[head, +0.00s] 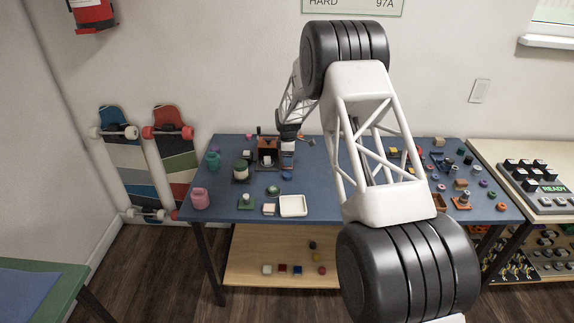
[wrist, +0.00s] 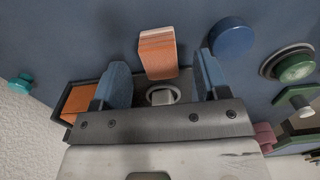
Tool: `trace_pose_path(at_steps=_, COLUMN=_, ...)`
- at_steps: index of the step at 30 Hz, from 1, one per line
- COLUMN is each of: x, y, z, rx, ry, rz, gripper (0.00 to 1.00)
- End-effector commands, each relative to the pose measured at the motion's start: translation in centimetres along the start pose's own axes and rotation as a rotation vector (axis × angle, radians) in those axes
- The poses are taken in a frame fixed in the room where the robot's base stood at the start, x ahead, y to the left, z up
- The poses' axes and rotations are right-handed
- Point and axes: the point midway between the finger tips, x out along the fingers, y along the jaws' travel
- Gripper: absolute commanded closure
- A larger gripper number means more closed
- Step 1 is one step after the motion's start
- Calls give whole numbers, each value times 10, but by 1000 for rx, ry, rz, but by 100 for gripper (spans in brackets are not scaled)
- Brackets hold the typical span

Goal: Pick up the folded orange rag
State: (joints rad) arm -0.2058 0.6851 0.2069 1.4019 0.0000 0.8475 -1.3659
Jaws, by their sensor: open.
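The likely folded orange rag (wrist: 158,53) is a small orange block with a paler face. In the wrist view it lies on the blue table, between and just beyond my fingertips. My gripper (wrist: 161,78) is open, with one blue finger on each side and a gap between them. I cannot tell whether a finger touches the rag.
A dark tray (wrist: 92,88) with an orange piece (wrist: 78,101) sits close to one finger. A blue disc (wrist: 232,38) and a green round piece (wrist: 294,68) lie nearby. In the head view, a white tray (head: 293,206) and a pink jar (head: 200,198) stand nearer the front.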

Motion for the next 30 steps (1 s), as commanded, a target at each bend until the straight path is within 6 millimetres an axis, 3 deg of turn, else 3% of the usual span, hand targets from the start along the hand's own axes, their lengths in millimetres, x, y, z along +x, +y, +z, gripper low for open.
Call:
trace_pose_path(at_steps=8, x=23, y=0, z=0, rx=0, ry=0, rz=0, gripper=32)
trace_pose_path(at_steps=25, x=25, y=0, z=0, rx=0, ry=0, rz=0, gripper=32)
trace_pose_path(at_steps=30, x=25, y=0, z=0, rx=0, ry=0, rz=0, gripper=56)
